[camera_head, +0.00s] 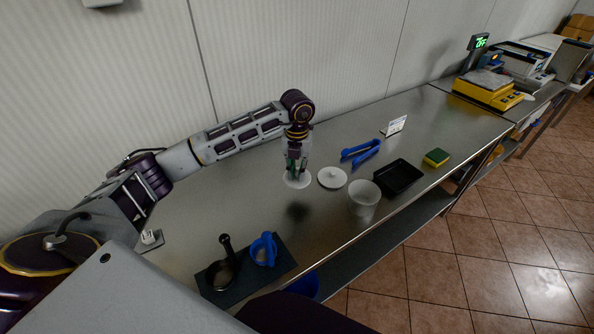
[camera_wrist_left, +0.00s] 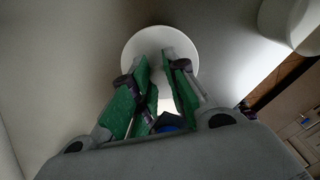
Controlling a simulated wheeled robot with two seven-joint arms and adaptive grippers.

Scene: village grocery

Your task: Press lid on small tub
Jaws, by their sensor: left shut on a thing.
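My left gripper (camera_head: 296,172) points down over the steel table and is shut on a round white lid (camera_head: 297,182). In the left wrist view the white disc (camera_wrist_left: 160,34) is centred at the green fingertips (camera_wrist_left: 158,66), which hide its middle. Whether it touches the table is hard to tell. A second white lid with a small knob (camera_head: 332,178) lies just right of it. A white tub (camera_head: 364,203), open at the top, stands further right and nearer the front edge. My right gripper is not in view.
Blue tongs (camera_head: 362,151) lie behind the second lid. A black tray (camera_head: 398,178) and a green-yellow sponge (camera_head: 436,157) are right of the tub. A small sign (camera_head: 396,125) stands behind.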

